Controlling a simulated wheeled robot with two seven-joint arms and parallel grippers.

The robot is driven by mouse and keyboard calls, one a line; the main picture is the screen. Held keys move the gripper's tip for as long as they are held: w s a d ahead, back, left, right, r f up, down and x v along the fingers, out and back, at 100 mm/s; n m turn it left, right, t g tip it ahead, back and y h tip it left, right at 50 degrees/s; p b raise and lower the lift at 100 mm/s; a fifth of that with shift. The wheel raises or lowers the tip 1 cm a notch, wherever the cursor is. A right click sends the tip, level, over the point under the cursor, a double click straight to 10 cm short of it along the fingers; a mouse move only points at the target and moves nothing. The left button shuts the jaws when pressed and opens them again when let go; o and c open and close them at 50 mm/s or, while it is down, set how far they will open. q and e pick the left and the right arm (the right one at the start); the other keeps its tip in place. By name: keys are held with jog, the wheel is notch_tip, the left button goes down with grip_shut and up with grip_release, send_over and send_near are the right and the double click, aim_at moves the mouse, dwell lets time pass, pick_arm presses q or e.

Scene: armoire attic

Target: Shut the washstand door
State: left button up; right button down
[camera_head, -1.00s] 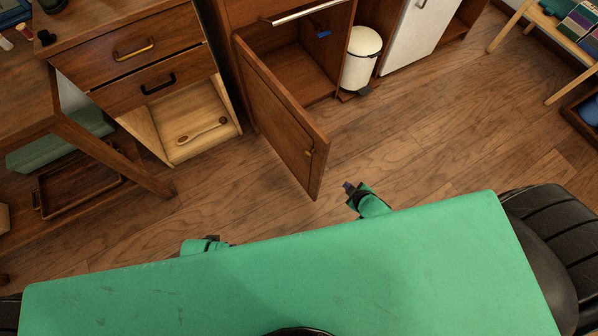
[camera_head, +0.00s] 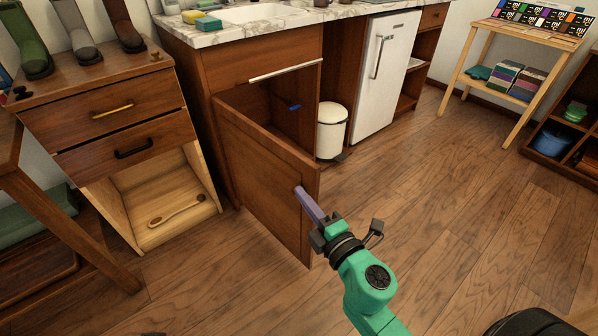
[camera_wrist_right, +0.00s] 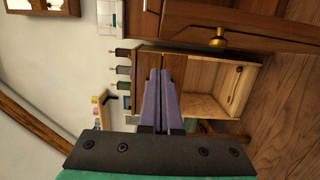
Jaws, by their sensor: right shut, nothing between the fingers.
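The washstand door (camera_head: 262,175) is a brown wood panel standing wide open from the cabinet below the marble-topped washstand (camera_head: 262,50). My right gripper (camera_head: 298,190) reaches in from the lower right, with its purple fingers shut and empty. The fingertips overlap the door's panel near its free edge; I cannot tell whether they touch it. The fingers show in the right wrist view (camera_wrist_right: 160,75), with the door (camera_wrist_right: 275,25) and its brass knob (camera_wrist_right: 217,38) along the top. The knob is not clear in the head view. My left gripper is not in view.
A drawer cabinet (camera_head: 105,107) with an open lower bay stands left of the door. A white bin (camera_head: 331,132) and small white fridge (camera_head: 385,75) stand to the right of the washstand's opening. The wood floor (camera_head: 440,200) in front is clear.

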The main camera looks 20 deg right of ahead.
aim_at(300, 167)
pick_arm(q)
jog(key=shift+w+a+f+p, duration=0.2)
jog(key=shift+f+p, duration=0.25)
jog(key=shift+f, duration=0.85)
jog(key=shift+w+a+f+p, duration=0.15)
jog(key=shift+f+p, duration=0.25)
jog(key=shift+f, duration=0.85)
pick_arm(e)
jog(key=shift+w+d, duration=0.3)
jog(key=shift+w, duration=1.3)
jog(key=shift+w+d, duration=0.25)
jog(key=shift+w, duration=1.4)
jog(key=shift+w+d, duration=0.3)
jog(key=shift+w, duration=1.3)
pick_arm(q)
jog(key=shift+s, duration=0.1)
pick_arm(e)
jog(key=shift+d, duration=0.15)
